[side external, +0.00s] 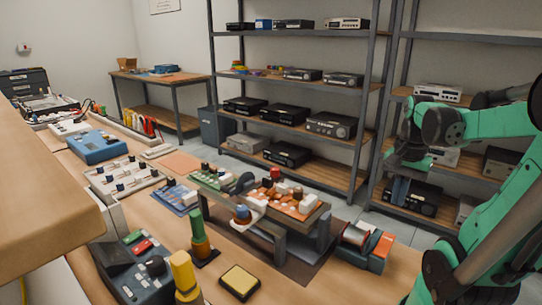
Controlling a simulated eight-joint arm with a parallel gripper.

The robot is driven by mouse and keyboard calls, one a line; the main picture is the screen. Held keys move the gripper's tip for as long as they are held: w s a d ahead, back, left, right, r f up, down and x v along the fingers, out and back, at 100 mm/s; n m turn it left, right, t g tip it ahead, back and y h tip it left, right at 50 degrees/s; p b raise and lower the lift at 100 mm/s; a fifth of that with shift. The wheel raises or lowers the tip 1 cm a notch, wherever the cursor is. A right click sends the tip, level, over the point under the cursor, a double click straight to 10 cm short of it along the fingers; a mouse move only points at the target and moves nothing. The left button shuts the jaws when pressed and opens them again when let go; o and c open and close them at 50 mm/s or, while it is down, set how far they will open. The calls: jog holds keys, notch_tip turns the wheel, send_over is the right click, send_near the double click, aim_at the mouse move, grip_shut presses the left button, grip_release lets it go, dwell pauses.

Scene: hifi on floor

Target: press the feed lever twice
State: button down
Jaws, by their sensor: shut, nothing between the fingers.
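My gripper (398,198) hangs at the right, below the green wrist, in front of the lower shelf. Its dark fingers point down and are small against dark equipment; it is shut and empty. It appears clear of the bench and touches nothing that I can see. I cannot pick out the feed lever with certainty. A blue-based device with an orange top and a pale roll-like part (364,244) stands on the bench's right side, below and left of my gripper; it may carry the lever, but no lever is clear on it.
A raised grey fixture holds an orange board (292,200) with several parts mid-bench. In front stand a green post (198,235), a yellow post (183,272) and a yellow pad (239,282). A blue meter (97,146) lies farther left. Shelving (291,87) with electronics stands behind.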

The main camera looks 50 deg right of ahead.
aim_at(389, 234)
jog(key=shift+f, duration=3.9)
jog(key=shift+d+f, duration=0.3)
jog(key=shift+f, duration=0.65)
jog(key=shift+r, duration=0.95)
